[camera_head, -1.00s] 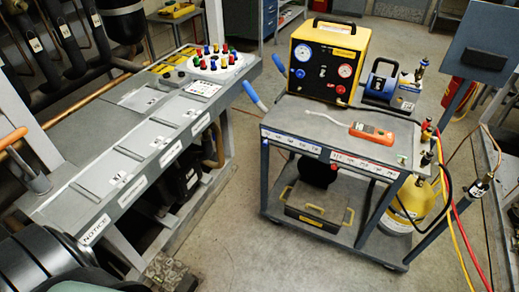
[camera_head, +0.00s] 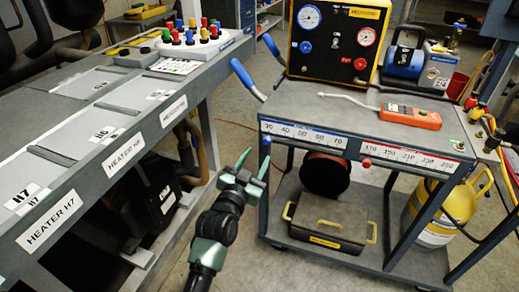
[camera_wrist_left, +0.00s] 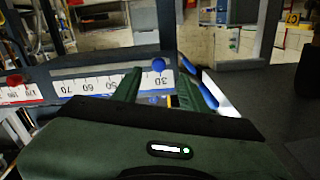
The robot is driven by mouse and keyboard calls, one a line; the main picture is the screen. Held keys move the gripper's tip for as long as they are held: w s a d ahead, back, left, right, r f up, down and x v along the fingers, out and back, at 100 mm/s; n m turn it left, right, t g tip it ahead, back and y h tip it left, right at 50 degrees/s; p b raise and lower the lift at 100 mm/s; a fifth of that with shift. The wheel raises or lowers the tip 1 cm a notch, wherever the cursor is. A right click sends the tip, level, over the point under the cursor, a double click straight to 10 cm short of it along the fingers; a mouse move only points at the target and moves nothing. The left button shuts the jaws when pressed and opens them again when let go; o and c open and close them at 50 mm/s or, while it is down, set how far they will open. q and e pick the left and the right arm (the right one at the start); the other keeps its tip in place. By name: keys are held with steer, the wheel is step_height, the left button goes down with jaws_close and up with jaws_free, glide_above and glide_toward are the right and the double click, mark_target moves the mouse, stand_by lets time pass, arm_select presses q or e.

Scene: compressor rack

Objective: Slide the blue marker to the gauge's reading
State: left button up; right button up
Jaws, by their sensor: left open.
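The blue marker (camera_head: 266,139) is a small round knob at the left end of the blue-edged scale (camera_head: 303,134), near 30, on the cart's front edge. It also shows in the left wrist view (camera_wrist_left: 158,64). The gauge with the blue knob below it (camera_head: 308,17) is at the panel's upper left; its needle is too small to read surely. My left gripper (camera_head: 253,162) is open and empty, just below and left of the marker. In the left wrist view its fingers (camera_wrist_left: 158,77) point towards the scale, with the marker appearing between their tips. My right gripper is not in view.
A red marker (camera_head: 366,162) sits on the red-edged scale (camera_head: 411,158) to the right. An orange meter (camera_head: 410,116) lies on the cart top. Blue cart handles (camera_head: 249,80) stick out at left. The heater bench (camera_head: 60,150) is left, with a floor gap between.

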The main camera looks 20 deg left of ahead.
mark_target(265, 143)
arm_select(q)
steer(key=w+b, duration=0.1)
steer(key=w, duration=0.4)
steer(key=shift+w+d, duration=0.2)
steer(key=shift+w, duration=0.8)
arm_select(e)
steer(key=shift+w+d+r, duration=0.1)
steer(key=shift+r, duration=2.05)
arm_select(q)
jaws_close()
